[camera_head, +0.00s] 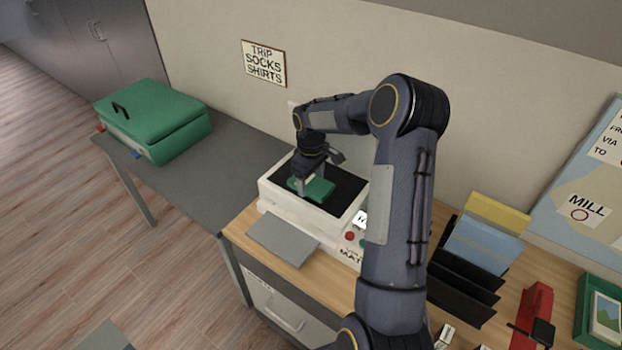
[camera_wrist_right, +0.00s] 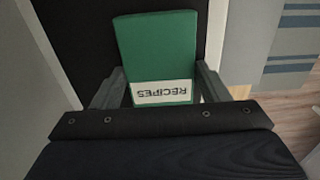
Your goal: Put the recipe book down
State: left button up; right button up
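The recipe book is green with a white "RECIPES" label; in the right wrist view the book (camera_wrist_right: 155,48) sits between the two finger ends, which appear to touch its side edges. In the head view the book (camera_head: 318,190) is at the dark top of a white box-shaped device (camera_head: 280,207). My right gripper (camera_head: 311,183) reaches down over it and looks shut on it. The arm comes from the lower right. I cannot tell whether the book touches the dark surface. My left gripper is not in view.
A grey plate (camera_head: 283,240) lies in front of the device on the wooden desk (camera_head: 318,285). A green suitcase (camera_head: 155,115) stands on the grey table (camera_head: 215,165) at left, with bare tabletop between. A dark file rack (camera_head: 462,285) and a red object (camera_head: 531,315) stand at right.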

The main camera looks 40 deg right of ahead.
aim_at(311, 183)
jog(key=o, duration=0.4)
jog(key=shift+c, duration=0.2)
jog(key=shift+r, duration=0.1)
notch_tip(311, 183, up, 12)
jog(key=s+a+r+t, duration=0.2)
jog(key=s+a+r, duration=0.4)
jog(key=s+a+f+m+t+y, duration=0.1)
jog(key=s+a+m+y, duration=0.1)
jog(key=s+a, duration=0.5)
jog(key=s+a+f+m+t+y, duration=0.1)
jog(key=s+a+f+m+t, duration=0.1)
jog(key=s+a, duration=0.6)
jog(key=s+m, duration=0.1)
jog(key=s, duration=0.4)
jog(key=shift+s+a+f+t+y+b, duration=0.2)
jog(key=shift+t+y+b, duration=0.1)
jog(key=shift+y+b, duration=0.1)
